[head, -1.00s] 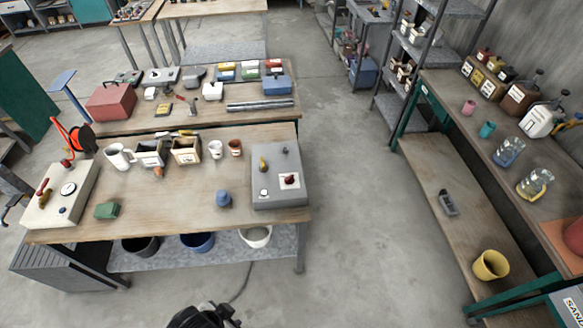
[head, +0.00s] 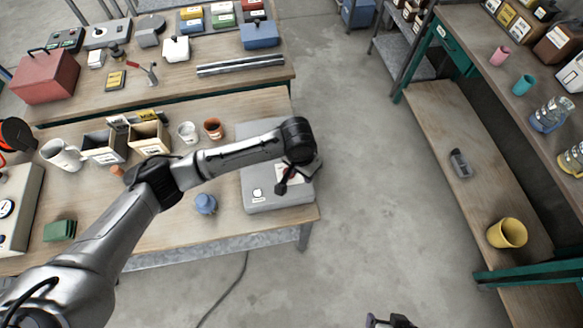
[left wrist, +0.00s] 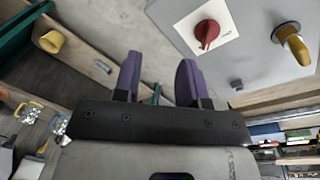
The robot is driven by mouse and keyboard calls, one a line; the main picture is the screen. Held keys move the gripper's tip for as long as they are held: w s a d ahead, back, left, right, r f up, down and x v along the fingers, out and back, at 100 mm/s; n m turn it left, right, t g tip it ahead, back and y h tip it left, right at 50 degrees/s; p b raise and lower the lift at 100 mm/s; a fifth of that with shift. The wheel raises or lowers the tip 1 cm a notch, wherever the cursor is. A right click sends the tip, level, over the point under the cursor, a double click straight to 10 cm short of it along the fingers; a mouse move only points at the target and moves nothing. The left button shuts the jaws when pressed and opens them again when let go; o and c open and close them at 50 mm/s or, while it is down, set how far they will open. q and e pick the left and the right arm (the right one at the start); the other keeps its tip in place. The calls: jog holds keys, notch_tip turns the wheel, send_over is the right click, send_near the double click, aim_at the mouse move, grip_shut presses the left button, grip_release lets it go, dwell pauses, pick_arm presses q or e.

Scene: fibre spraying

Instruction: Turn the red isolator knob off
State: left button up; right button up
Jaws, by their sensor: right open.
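The red isolator knob (left wrist: 207,33) sits on a white plate on top of the grey box (head: 262,200). It shows clearly in the left wrist view, beyond my fingers and apart from them. In the head view my left arm and gripper cover the knob. My left gripper (left wrist: 158,82) is open, its two purple fingers apart with nothing between them. In the head view it hangs over the box's right part (head: 284,182). My right gripper (head: 390,321) is open at the bottom edge, away from the bench and only partly in view.
A yellow handle (left wrist: 293,45) stands on the same box near the knob. A blue knobbed item (head: 205,203) stands left of the box. Open floor lies to the right.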

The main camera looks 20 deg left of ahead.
pick_arm(q)
jog(key=w+a+r+n+y+b, duration=0.1)
jog(key=w+a+n+b, duration=0.1)
jog(key=w+a, duration=0.4)
notch_tip(320, 180, down, 11)
jog(key=shift+f, duration=0.75)
jog(key=shift+c, duration=0.4)
grip_shut()
